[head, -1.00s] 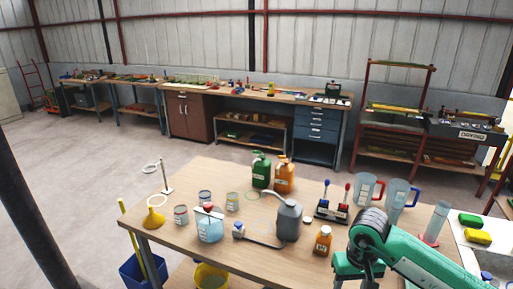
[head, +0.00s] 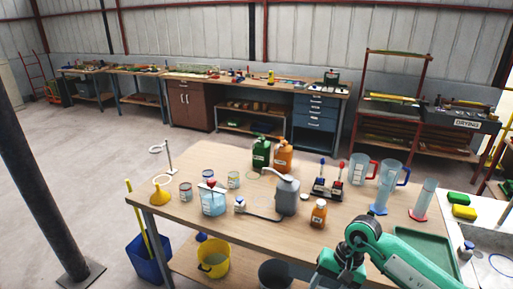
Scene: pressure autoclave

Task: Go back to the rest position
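My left gripper is not in view. No autoclave can be made out.
The table holds a grey can (head: 287,196), green jug (head: 261,152), orange jug (head: 283,156), small orange bottle (head: 319,213), blue-liquid container (head: 212,202) and measuring jugs (head: 390,172). A yellow bucket (head: 214,260) and blue bucket (head: 148,262) stand below. Open floor lies left.

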